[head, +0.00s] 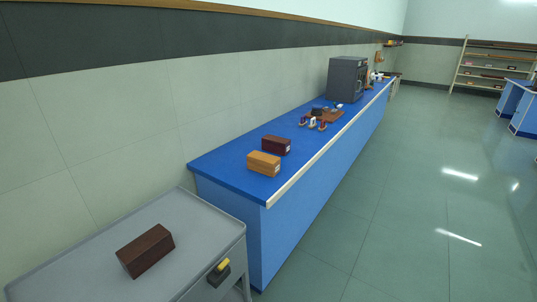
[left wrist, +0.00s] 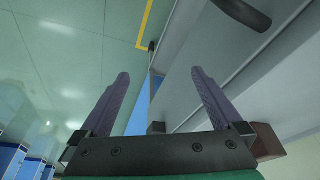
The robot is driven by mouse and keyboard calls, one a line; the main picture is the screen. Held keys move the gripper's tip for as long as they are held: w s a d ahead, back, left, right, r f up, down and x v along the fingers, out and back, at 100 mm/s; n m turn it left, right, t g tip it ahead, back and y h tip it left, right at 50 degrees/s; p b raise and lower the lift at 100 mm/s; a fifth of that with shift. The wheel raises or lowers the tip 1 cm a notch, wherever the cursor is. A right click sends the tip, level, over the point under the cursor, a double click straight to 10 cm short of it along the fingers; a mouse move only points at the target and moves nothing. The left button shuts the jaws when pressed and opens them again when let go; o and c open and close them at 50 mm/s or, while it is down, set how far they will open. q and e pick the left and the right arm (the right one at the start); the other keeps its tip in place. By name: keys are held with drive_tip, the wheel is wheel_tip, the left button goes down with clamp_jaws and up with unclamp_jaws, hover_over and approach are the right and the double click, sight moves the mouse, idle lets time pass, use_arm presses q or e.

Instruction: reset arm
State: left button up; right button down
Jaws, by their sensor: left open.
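My left gripper (left wrist: 160,90) shows in the left wrist view. Its two purple fingers stand wide apart with nothing between them. Behind them are the green floor and a grey surface, so it appears to be clear of any object.
In the head view, a grey cart (head: 85,258) bears a dark brown block (head: 146,250) and a small black and yellow item (head: 219,270) at its right edge. A blue bench (head: 222,164) holds two boxes and a dark machine (head: 346,79). Open floor (head: 400,220) lies right.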

use_arm(q)
drive_tip(key=s+f+g+b, duration=0.1)
drive_tip(key=s+f+b, duration=0.2)
drive_tip(key=f, duration=2.5)
drive_tip(key=s+a+f+g+b, duration=0.1)
drive_tip(key=s+a+f+b, duration=0.1)
drive_tip(key=s+f, duration=1.3)
drive_tip(key=shift+s+a+m+b, duration=0.3)
drive_tip(key=shift+s+a+b, duration=0.1)
drive_tip(key=shift+a, duration=0.1)
